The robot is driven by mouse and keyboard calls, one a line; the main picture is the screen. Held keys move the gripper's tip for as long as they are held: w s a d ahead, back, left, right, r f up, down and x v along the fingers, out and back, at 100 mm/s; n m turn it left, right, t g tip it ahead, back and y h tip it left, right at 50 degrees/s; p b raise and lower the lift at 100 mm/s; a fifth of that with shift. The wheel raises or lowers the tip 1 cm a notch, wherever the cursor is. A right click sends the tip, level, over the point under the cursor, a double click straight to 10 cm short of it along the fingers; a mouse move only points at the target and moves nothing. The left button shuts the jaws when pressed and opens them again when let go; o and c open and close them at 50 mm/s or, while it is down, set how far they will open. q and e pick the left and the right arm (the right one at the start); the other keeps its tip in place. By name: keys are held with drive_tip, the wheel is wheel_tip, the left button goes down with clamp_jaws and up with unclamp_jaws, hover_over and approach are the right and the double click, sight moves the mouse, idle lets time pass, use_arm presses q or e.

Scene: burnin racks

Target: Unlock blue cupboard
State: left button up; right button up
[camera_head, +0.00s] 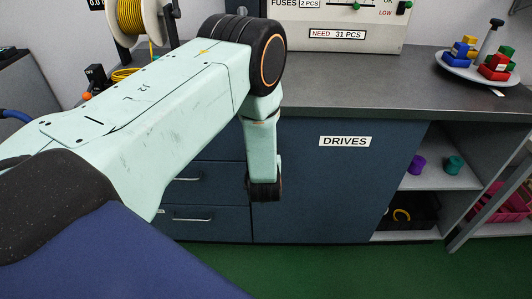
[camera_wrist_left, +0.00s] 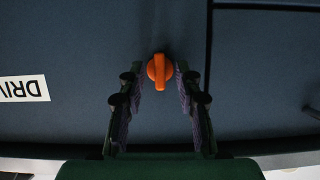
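The blue cupboard (camera_head: 335,195) is under the grey counter and carries a white DRIVES label (camera_head: 345,141). Its door looks closed. In the left wrist view the label (camera_wrist_left: 24,88) is upside down at the left, on the dark blue door (camera_wrist_left: 90,45). An orange turn knob (camera_wrist_left: 160,70) sits on the door. My left gripper (camera_wrist_left: 160,77) is open, its two fingertips on either side of the knob with narrow gaps. I cannot tell the depth between fingertips and knob exactly. In the head view my arm hides the knob and the left gripper. My right gripper is in neither view.
Blue drawers with handles (camera_head: 192,219) are left of the cupboard. Open shelves at right hold a purple cup (camera_head: 416,165) and a teal cup (camera_head: 453,165). The counter (camera_head: 350,88) carries a yellow wire spool (camera_head: 131,15) and a plate (camera_head: 476,74) of coloured pieces. Green floor (camera_head: 340,270) is clear.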

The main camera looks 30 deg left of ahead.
use_arm(q)
drive_tip(key=v, duration=1.2)
drive_tip(key=shift+f, duration=0.1)
drive_tip(key=s+d+f+m+g+h, duration=0.4)
drive_tip(key=s+f+g+h, duration=0.15)
drive_tip(key=s+f, duration=0.55)
drive_tip(key=s+d+m+g+h, duration=0.1)
drive_tip(key=s+g, duration=0.2)
drive_tip(key=s, duration=0.7)
drive_tip(key=s+d+f+g+h, duration=0.1)
drive_tip(key=s+d+g, duration=0.1)
drive_tip(key=s, duration=0.7)
drive_tip(key=shift+s+f+m+g, duration=0.3)
drive_tip(key=shift+s+m+g, duration=0.05)
drive_tip(key=shift+m+g, duration=0.1)
